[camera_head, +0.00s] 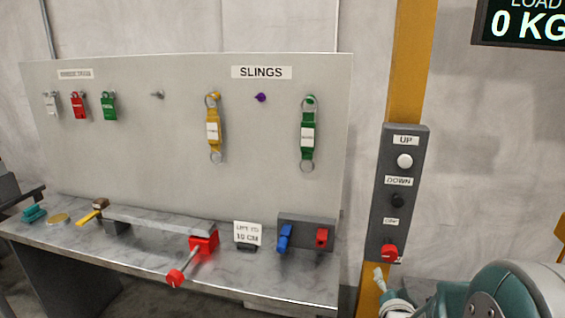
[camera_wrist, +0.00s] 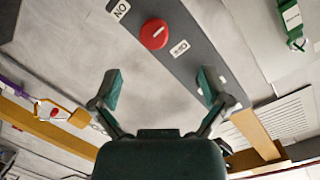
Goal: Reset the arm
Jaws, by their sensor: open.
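My gripper (camera_wrist: 161,88) is open in the wrist view. Its two green fingers stand wide apart with nothing between them. In the wrist view a grey panel (camera_wrist: 186,52) with a round red knob (camera_wrist: 154,34) lies beyond the fingers; I see no contact. In the head view part of my teal arm fills the lower right corner; my fingertips do not show there. The control box (camera_head: 402,230) on the yellow post (camera_head: 408,70) carries a white UP button (camera_head: 405,161), a dark DOWN button (camera_head: 397,200) and a red knob (camera_head: 389,251).
A grey board (camera_head: 180,160) holds tags, a yellow sling (camera_head: 213,130) and a green sling (camera_head: 307,135). The bench (camera_head: 75,240) below carries a red clamp-like tool (camera_head: 204,243), a sign and blue and red items. In the wrist view a yellow-framed piece (camera_wrist: 52,112) hangs at left.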

